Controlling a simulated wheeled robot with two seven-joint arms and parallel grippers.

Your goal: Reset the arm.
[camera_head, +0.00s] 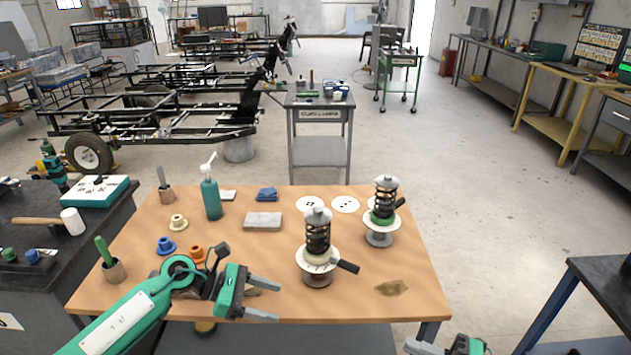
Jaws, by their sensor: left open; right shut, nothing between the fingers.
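My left arm comes in from the lower left over the wooden table (400,255). My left gripper (276,300) is open and empty above the table's front part, its two grey fingers apart and pointing right. My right gripper (412,346) shows only in part at the bottom edge, below the table's front edge; it is shut and empty. A spring assembly (318,236) with a white plate stands right of the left gripper, apart from it. A second spring assembly (384,205) with a green ring stands farther back to the right.
The table also holds a green pump bottle (211,192), a grey block (263,222), a blue cloth (266,194), coloured bushings (178,222), white discs (346,204) and a brown leaf-like scrap (391,288). A dark bench (60,200) stands left. The table's right front is mostly clear.

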